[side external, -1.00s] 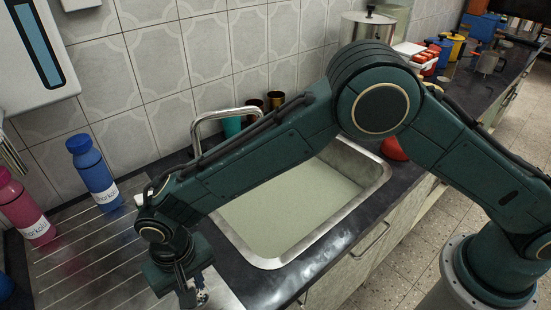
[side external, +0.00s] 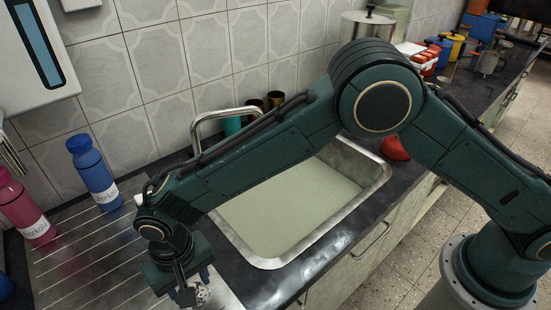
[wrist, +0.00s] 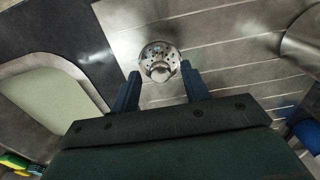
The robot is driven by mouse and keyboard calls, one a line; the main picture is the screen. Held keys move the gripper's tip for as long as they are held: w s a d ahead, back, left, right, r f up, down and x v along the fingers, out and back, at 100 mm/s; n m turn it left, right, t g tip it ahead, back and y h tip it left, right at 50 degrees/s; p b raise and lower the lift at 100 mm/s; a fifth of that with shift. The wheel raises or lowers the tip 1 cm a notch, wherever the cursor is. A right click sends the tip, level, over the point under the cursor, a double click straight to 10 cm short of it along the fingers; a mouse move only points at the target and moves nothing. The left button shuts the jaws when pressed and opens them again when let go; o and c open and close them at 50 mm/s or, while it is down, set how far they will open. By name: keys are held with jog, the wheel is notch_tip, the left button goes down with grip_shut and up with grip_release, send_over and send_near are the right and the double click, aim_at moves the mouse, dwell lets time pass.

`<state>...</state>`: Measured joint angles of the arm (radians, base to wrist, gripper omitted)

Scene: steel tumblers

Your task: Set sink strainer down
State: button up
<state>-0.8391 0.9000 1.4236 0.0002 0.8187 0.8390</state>
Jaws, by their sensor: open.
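The sink strainer (wrist: 160,60) is a small round steel piece with holes and a central knob. In the wrist view it lies at the far end of my fingers, over the grooved steel drainboard (wrist: 225,45). My gripper (wrist: 160,73) is open, with one blue finger on each side of the strainer and a visible gap to them. In the side view my gripper (side external: 188,289) points down low over the drainboard, and the strainer (side external: 203,295) shows partly behind a finger. Its contact with the drainboard is hard to make out.
The sink basin (side external: 290,205) with its steel rim and a curved tap (side external: 195,128) lie right of the drainboard. A blue bottle (side external: 95,175) and a pink bottle (side external: 25,210) stand at the left. The drainboard between the bottles and my gripper is clear.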

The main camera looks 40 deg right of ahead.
notch_tip(320, 180, up, 12)
jog(key=shift+f, duration=0.15)
dwell(0.4)
dwell(0.5)
jog(key=s+d+r+t, duration=0.1)
jog(key=d+r, duration=0.5)
jog(key=d, duration=0.2)
jog(key=d+r+t+y, duration=0.1)
jog(key=d+r, duration=0.4)
jog(key=d, duration=0.4)
jog(key=s+d+r+t, duration=0.1)
jog(key=d+r, duration=0.5)
jog(key=d, duration=0.2)
jog(key=s+d+f+t+h, duration=0.1)
jog(key=s+d+t, duration=0.1)
jog(key=s+d, duration=1.4)
jog(key=shift+s+f+t, duration=0.25)
jog(key=shift+s+t, duration=0.05)
jog(key=shift+s, duration=0.3)
